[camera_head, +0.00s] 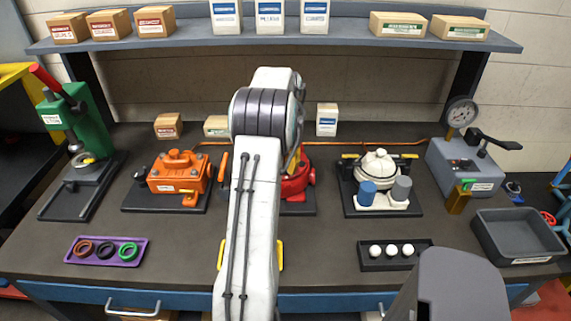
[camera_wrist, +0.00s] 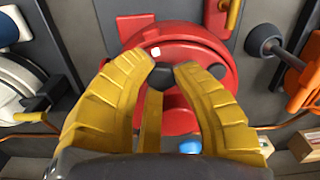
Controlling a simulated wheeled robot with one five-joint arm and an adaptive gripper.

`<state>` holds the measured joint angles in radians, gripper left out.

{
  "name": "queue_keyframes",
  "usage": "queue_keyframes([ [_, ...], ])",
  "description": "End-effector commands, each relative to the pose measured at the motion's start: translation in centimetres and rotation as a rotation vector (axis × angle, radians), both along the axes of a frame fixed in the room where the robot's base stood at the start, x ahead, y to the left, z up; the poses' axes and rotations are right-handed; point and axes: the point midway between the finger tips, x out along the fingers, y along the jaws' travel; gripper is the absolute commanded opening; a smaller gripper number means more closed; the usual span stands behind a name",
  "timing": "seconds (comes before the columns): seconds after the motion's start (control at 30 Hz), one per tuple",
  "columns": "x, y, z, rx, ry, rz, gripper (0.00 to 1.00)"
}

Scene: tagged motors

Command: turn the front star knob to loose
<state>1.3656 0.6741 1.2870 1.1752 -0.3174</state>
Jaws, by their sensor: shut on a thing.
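The red motor (camera_wrist: 218,78) fills the middle of the wrist view. In the head view it (camera_head: 298,188) is mostly hidden behind my arm. A small black knob (camera_wrist: 158,77) sits on the red motor between my yellow fingertips. My gripper (camera_wrist: 168,70) is shut on this knob from both sides. The fingers cover much of the knob, so its star shape and how tight it is cannot be told. A small white mark shows on the red housing just beyond the fingertips. In the head view my arm hides the gripper almost fully.
An orange motor (camera_head: 178,175) stands left of the red one, and a white motor (camera_head: 380,167) stands right. A purple tray with rings (camera_head: 70,258), a black tray with white balls (camera_head: 366,263) and a grey bin (camera_head: 515,235) lie nearer the front. A shelf with boxes runs behind.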

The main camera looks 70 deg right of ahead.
Motion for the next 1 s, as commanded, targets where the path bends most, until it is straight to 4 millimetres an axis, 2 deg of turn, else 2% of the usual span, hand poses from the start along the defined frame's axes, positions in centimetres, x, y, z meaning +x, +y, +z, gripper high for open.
queue_keyframes([
  [0.03, -0.1, 0.5, -0.5, 0.022, 0.004, 0.001, 0.00],
  [0.23, -0.1, 0.5, -0.5, 0.022, 0.004, 0.000, 0.00],
  [0.27, -0.1, 0.5, -0.5, 0.022, 0.004, 0.000, 0.29],
  [0.5, -0.1, 0.3, -0.3, 0.013, 0.003, -0.001, 0.51],
  [0.83, 0.0, 0.1, 0.2, 0.006, 0.001, -0.002, 0.51],
  [1.0, 0.0, 0.1, 1.9, 0.004, 0.001, -0.002, 0.51],
])
